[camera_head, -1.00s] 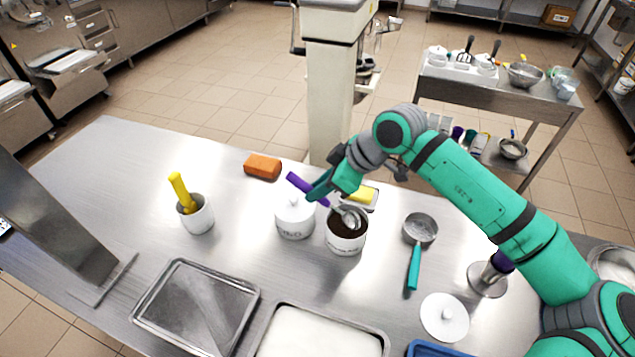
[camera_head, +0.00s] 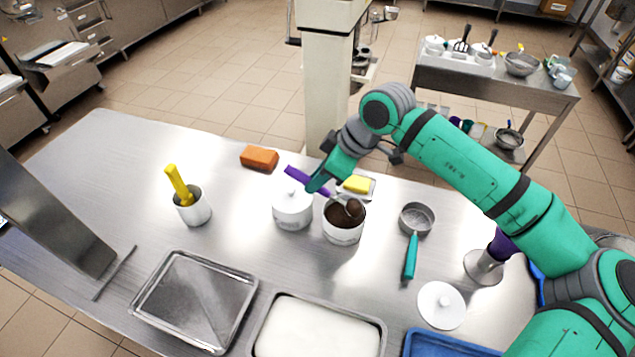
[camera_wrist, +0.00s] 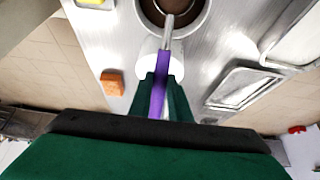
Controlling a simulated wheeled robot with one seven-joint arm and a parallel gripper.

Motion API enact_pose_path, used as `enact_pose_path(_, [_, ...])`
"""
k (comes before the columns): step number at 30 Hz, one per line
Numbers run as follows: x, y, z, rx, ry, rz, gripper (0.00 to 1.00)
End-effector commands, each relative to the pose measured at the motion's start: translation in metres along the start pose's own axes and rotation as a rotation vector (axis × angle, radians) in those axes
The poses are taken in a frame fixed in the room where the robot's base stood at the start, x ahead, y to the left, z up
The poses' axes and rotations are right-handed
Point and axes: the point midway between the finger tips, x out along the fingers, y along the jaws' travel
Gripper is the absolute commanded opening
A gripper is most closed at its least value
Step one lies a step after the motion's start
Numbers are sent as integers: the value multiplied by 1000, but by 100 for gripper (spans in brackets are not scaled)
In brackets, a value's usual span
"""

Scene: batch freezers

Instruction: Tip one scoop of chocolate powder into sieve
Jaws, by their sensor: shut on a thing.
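My gripper (camera_head: 317,180) is shut on the purple handle of a scoop (camera_head: 300,175); the handle also shows between the fingers in the wrist view (camera_wrist: 158,97). The scoop's bowl (camera_head: 354,208) is heaped with brown powder and sits at the mouth of an open white pot (camera_head: 343,233) of chocolate powder. I cannot tell whether the bowl touches the pot's rim. The pot shows partly in the wrist view (camera_wrist: 205,28). A metal sieve (camera_head: 416,219) with a teal handle lies on the table to the right of the pot.
A lidded white pot (camera_head: 292,209) stands just left of the open one. A loose white lid (camera_head: 441,305), a metal tray (camera_head: 195,300), a white-filled tray (camera_head: 318,330), a blue tray (camera_head: 440,345) and an orange block (camera_head: 259,158) lie around.

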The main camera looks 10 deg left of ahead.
Motion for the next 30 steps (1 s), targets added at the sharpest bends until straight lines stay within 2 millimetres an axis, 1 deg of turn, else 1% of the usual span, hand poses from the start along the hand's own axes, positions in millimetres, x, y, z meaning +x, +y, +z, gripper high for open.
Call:
enact_pose_path(11, [-20,0,-13,-1,0,1,0])
enact_pose_path(21, [-14,0,-31,-10,-233,1,0])
enact_pose_path(24, [-13,0,-33,-8,-288,0,0])
enact_pose_path(30, [-13,1,-34,-1,-344,1,0])
